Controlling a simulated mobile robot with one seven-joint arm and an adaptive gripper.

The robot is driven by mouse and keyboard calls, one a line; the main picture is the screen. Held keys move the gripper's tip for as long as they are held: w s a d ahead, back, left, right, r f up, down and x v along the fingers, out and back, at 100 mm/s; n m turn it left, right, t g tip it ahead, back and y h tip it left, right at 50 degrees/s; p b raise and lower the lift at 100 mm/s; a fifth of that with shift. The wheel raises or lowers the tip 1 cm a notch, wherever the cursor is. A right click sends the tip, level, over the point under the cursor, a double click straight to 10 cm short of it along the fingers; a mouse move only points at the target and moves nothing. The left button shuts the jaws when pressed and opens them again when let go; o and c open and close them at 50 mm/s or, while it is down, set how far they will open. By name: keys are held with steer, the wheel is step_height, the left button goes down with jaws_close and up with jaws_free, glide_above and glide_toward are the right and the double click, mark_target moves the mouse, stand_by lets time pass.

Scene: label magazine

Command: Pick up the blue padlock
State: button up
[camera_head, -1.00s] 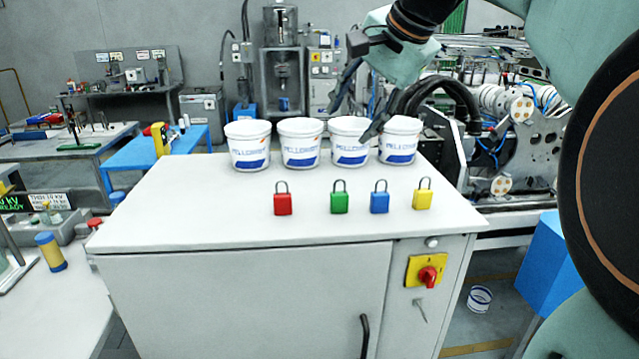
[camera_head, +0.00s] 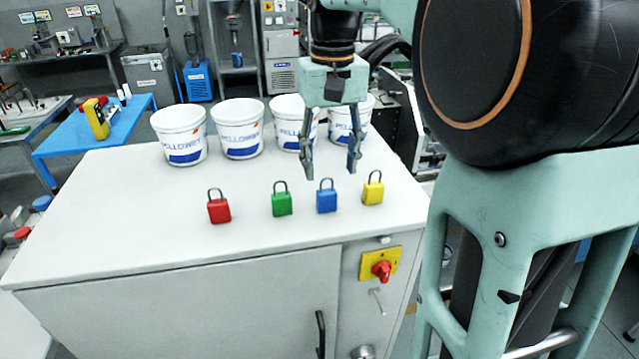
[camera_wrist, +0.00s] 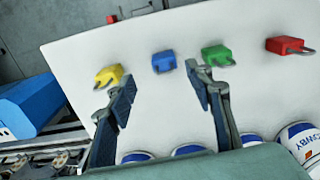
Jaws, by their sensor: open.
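The blue padlock (camera_head: 327,201) stands upright on the white cabinet top, between the green padlock (camera_head: 282,204) and the yellow padlock (camera_head: 373,193). My gripper (camera_head: 331,172) is open and empty, pointing down above the cabinet top. In the head view its fingertips appear just above and to either side of the blue padlock's shackle, apart from it. In the wrist view the blue padlock (camera_wrist: 164,62) lies beyond the fingertips, between them in the picture. My gripper also shows there (camera_wrist: 158,80), with one finger towards the yellow padlock and the other by the green one.
A red padlock (camera_head: 218,211) stands at the left of the row. Several white buckets (camera_head: 240,135) line the back of the cabinet top (camera_head: 120,225), close behind my gripper. The front left of the top is clear. A yellow-and-red switch (camera_head: 381,265) is on the cabinet front.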

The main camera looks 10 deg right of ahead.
mark_target(327, 191)
steer(key=f, duration=0.8)
steer(key=shift+w+a+p, duration=0.1)
steer(key=shift+a+p, duration=0.2)
steer(key=c, duration=1.3)
